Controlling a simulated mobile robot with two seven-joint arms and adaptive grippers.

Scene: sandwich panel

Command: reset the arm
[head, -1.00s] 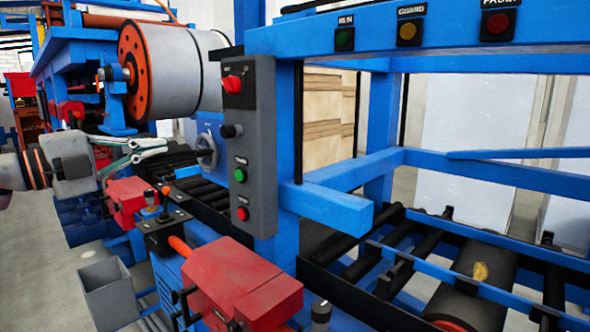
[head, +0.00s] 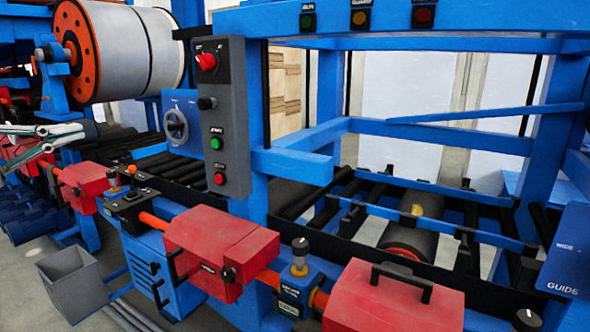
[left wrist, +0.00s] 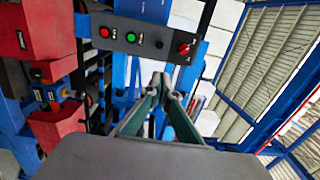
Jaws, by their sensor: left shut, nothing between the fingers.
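My left gripper (head: 84,132) comes in at the left edge of the head view, in front of the roller line. In the left wrist view its fingers (left wrist: 161,80) meet at the tips, shut with nothing between them. The grey control box (head: 219,120) with a red knob, a black knob, a green button and a red button stands to the right of the gripper, apart from it. The box also shows beyond the fingertips in the left wrist view (left wrist: 150,36). My right gripper is not in view.
Red housings (head: 220,250) line the machine's front. A grey bin (head: 73,284) is on the floor at lower left. A large roll (head: 125,50) is at upper left. Blue frame beams (head: 410,140) span the right side.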

